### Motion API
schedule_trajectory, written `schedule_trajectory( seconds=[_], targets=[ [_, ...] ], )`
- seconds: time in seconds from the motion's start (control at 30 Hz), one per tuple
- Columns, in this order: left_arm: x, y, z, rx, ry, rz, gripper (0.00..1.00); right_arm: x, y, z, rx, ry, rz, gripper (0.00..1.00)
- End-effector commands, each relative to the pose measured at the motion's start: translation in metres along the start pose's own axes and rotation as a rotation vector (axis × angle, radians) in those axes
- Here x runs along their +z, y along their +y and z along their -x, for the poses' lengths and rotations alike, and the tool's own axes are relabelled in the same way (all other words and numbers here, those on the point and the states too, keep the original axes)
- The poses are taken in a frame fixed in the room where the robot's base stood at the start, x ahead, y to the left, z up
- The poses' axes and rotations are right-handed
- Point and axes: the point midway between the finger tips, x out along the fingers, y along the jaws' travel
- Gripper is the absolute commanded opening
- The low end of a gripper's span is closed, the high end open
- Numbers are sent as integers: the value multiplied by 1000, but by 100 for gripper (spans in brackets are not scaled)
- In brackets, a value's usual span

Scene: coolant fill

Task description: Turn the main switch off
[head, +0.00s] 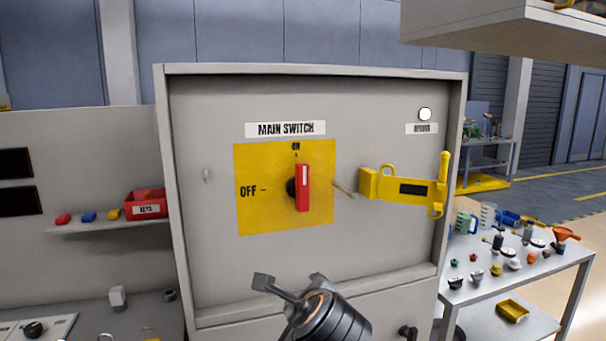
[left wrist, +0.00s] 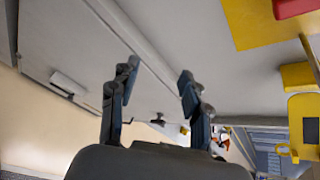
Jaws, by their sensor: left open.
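The main switch is a red handle (head: 303,188) on a yellow plate (head: 262,215) under a "MAIN SWITCH" label (head: 286,129). The handle stands upright, in line with the ON mark above it; the OFF mark is at its left. A corner of the red handle (left wrist: 296,8) and the yellow plate (left wrist: 245,24) show at the top right of the left wrist view. My left gripper (head: 290,281) is open and empty, below the plate and apart from the switch. Its spread fingers also show in the left wrist view (left wrist: 159,70). My right gripper is not in view.
A yellow hasp (head: 410,188) and a thin peg (head: 343,188) stick out right of the switch. The raised cabinet frame (head: 318,71) surrounds the panel. A red KEYS box (head: 145,208) sits on the left shelf. A cluttered table (head: 540,275) stands at right.

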Motion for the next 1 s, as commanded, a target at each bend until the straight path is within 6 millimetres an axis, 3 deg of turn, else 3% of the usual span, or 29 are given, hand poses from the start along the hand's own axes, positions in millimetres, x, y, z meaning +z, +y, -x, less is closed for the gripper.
schedule_trajectory(
  seconds=[0.03,0.2,0.3,0.47,0.67,1.0],
  targets=[
    [19,-30,13,-34,-77,-111,47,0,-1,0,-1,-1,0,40],
    [65,-96,56,-54,-314,-445,47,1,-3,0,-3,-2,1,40],
    [83,-120,76,-40,-419,-570,47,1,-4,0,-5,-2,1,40],
    [97,-136,92,-17,-499,-663,47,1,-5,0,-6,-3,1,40],
    [108,-141,78,-11,-506,-673,47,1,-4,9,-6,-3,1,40],
    [141,-154,16,-9,-503,-671,47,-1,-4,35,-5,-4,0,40]
  ],
)
